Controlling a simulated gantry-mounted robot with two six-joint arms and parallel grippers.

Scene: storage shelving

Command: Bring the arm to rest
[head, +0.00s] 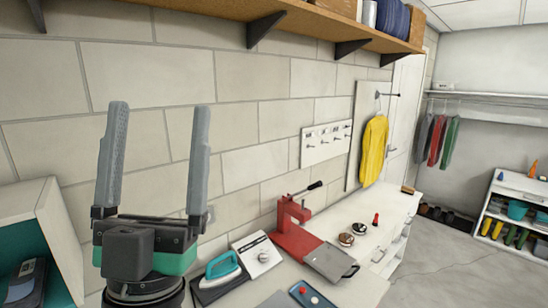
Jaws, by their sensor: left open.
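My left gripper (154,160) stands upright in the left foreground of the head view. Its two grey fingers point up and are wide apart, with nothing between them. The tiled wall (240,100) shows behind and between the fingers. The gripper hides part of the counter's left end. My right gripper is not in the view.
A counter (346,276) runs along the wall. It holds a teal iron (222,268), a red press (292,230) and small items. A wooden shelf (225,9) on black brackets hangs above. A white cubby (30,215) stands left. Open floor (450,262) lies right.

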